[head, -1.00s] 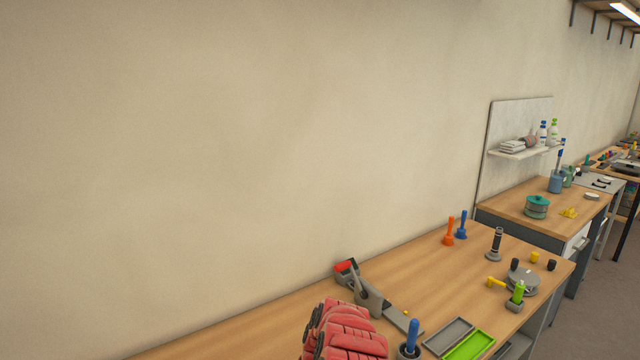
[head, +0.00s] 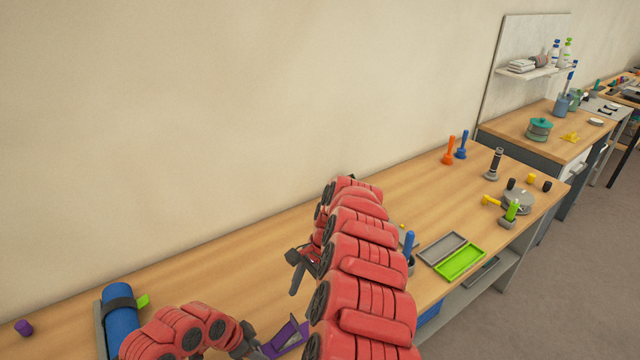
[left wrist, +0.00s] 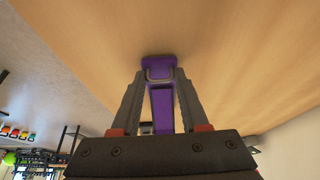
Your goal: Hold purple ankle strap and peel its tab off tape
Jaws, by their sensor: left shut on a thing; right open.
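The purple ankle strap (head: 287,339) is at the bottom middle of the head view. In the left wrist view the purple strap (left wrist: 162,108) runs between the fingers, with a grey ring near its far end. My left gripper (left wrist: 160,80) is shut on it; in the head view my left gripper (head: 252,346) is at the bottom edge, partly cut off. My right gripper (head: 297,272) is open and empty, above the bench up and right of the strap. I cannot make out the strap's tab or any tape; my right arm hides part of the bench.
The wooden bench (head: 235,262) runs along a bare wall. Grey (head: 442,249) and green (head: 460,263) trays lie right of my right arm.

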